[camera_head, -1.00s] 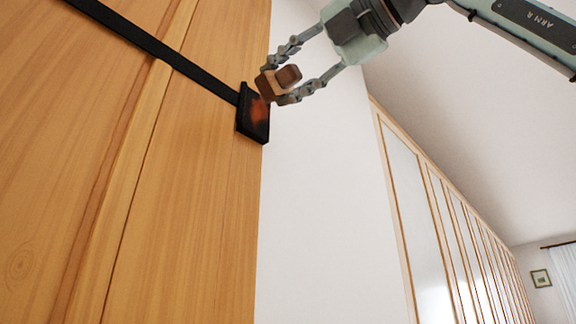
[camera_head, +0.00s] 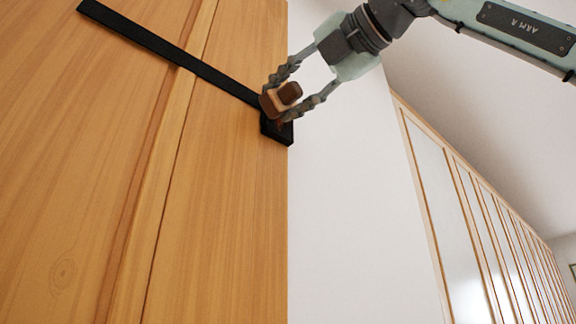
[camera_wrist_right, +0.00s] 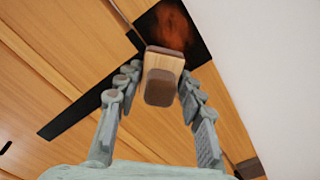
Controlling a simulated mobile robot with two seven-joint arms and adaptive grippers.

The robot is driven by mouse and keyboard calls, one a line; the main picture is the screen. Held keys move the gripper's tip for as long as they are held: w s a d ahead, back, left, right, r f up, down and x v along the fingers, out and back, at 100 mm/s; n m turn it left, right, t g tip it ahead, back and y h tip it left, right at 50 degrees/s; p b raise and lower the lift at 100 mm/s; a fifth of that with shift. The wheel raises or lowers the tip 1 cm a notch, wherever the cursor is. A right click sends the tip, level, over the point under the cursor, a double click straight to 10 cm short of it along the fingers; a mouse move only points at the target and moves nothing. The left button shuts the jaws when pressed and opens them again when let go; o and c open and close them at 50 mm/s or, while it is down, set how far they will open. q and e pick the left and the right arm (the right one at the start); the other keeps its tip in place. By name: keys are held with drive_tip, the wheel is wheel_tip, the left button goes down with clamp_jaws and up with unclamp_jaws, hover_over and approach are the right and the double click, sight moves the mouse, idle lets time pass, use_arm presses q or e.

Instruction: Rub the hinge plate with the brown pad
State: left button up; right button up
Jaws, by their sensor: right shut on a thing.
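The black hinge plate (camera_head: 279,133) is at the right edge of the timber door, at the end of a long black strap. In the right wrist view the plate (camera_wrist_right: 185,22) shows a reddish-brown rusty patch. My right gripper (camera_head: 288,101) is shut on the brown pad (camera_head: 289,93), a small block with a pale wooden middle. The pad (camera_wrist_right: 160,84) sits between the fingers in the right wrist view, overlapping the plate's lower edge. Whether it touches the plate I cannot tell. In the head view pad and fingers hide the plate's upper part. My left gripper is out of view.
The black strap (camera_head: 175,55) runs diagonally up left across the timber boards (camera_head: 225,220). A plain white wall (camera_head: 350,200) lies right of the timber edge. Framed panels (camera_head: 470,215) stand farther right. The space below the gripper is clear.

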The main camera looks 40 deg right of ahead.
drive_tip(key=shift+w, duration=0.95)
idle(0.4)
drive_tip(key=shift+d, duration=1.7)
drive_tip(key=shift+a+r, duration=0.4)
drive_tip(key=shift+a, duration=0.5)
drive_tip(key=shift+a+r, duration=0.35)
drive_tip(key=shift+a, duration=0.5)
drive_tip(key=shift+r, duration=0.75)
drive_tip(key=d, duration=0.7)
drive_tip(key=shift+w, duration=0.3)
